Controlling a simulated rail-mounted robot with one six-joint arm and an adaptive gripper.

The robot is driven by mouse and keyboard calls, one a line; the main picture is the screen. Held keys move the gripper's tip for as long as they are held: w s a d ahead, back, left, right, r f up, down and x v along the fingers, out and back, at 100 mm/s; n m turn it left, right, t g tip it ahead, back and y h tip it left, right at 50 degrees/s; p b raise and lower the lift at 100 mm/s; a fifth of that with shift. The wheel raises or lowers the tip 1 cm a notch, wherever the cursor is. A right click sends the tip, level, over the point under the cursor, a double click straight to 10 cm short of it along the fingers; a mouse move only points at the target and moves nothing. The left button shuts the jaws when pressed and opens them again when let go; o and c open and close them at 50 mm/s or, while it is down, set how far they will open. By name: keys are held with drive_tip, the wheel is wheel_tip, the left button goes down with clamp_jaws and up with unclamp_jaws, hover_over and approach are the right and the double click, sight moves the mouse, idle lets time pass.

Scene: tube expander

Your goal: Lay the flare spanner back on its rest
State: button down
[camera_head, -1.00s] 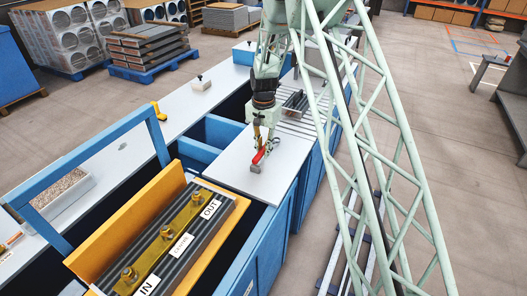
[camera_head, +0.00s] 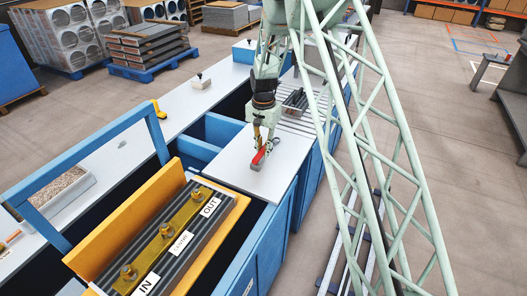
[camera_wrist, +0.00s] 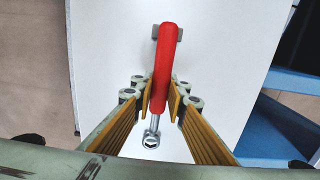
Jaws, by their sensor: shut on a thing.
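The flare spanner (camera_wrist: 163,65) has a red handle and a bright metal ring end. In the wrist view it lies lengthwise between the fingers of my gripper (camera_wrist: 160,98), which is shut on the handle. The ring end points toward the bottom of that view. A small grey block (camera_wrist: 154,31), which looks like the rest, shows on both sides of the handle's far end. I cannot tell whether handle and block touch. In the head view the spanner (camera_head: 260,156) is under my gripper (camera_head: 265,143), above the white worktop.
The white worktop (camera_head: 235,166) is mostly bare around the spanner. Dark rods in a holder (camera_head: 295,101) stand behind it. A yellow fixture with IN and OUT labels (camera_head: 165,243) stands at the front left. Blue frame rails (camera_head: 90,165) rise at the left.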

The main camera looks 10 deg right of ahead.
drive_tip(key=shift+f, duration=0.2)
drive_tip(key=c, duration=2.5)
unclamp_jaws()
drive_tip(key=shift+r+p, duration=1.3)
drive_tip(key=shift+r, duration=2.7)
